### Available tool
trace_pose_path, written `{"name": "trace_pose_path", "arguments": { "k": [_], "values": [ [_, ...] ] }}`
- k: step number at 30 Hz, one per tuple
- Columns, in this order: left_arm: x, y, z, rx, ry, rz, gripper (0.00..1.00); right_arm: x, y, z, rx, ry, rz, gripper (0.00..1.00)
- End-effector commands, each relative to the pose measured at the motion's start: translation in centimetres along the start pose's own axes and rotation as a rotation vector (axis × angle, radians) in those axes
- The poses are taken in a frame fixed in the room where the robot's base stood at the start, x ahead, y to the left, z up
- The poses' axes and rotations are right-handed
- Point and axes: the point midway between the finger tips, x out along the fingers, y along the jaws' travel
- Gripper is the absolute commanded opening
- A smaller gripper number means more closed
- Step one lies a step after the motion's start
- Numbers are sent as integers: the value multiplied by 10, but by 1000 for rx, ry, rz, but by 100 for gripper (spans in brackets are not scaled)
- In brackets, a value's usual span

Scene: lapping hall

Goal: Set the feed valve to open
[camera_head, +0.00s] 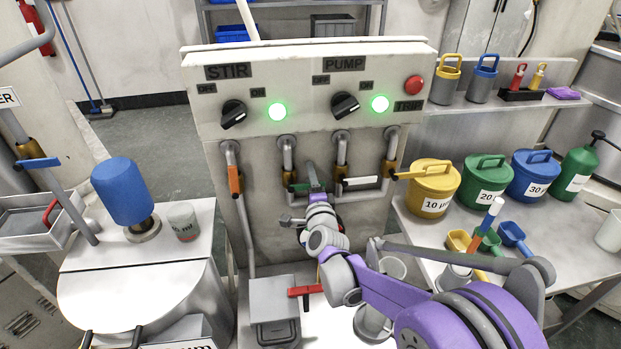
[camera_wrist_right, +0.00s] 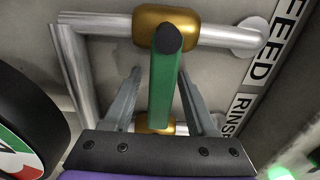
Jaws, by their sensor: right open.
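The valve with the green handle (camera_wrist_right: 163,85) sits on a metal pipe with brass bodies (camera_wrist_right: 185,28). A FEED label (camera_wrist_right: 272,50) is on the panel beside it in the right wrist view. The green handle lies between the two fingers of my right gripper (camera_wrist_right: 160,98), with a gap on each side. My right gripper is open and appears not to touch the handle. In the head view the green handle (camera_head: 300,187) shows below the STIR and PUMP panel, partly hidden by my right gripper (camera_head: 315,188). My left gripper is not in view.
Beside the green handle are an orange handle (camera_head: 234,180), a white bar (camera_head: 361,181) and a yellow handle (camera_head: 408,174). Pipes run around them. A RINSE label (camera_wrist_right: 237,116) is close by. The panel has two knobs and lit green lamps. Buckets (camera_head: 433,187) stand on the right table.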

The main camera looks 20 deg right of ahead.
Motion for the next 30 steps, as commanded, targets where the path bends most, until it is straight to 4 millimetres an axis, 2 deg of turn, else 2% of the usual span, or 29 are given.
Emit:
{"name": "trace_pose_path", "arguments": {
  "k": [3,12,13,30],
  "values": [
    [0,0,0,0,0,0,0,0,0,0,0,0,0,57],
    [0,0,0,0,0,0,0,0,0,0,0,0,0,4],
    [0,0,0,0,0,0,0,0,0,0,0,0,0,0],
    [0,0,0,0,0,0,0,-1,0,0,-1,0,0,0]
  ]
}}
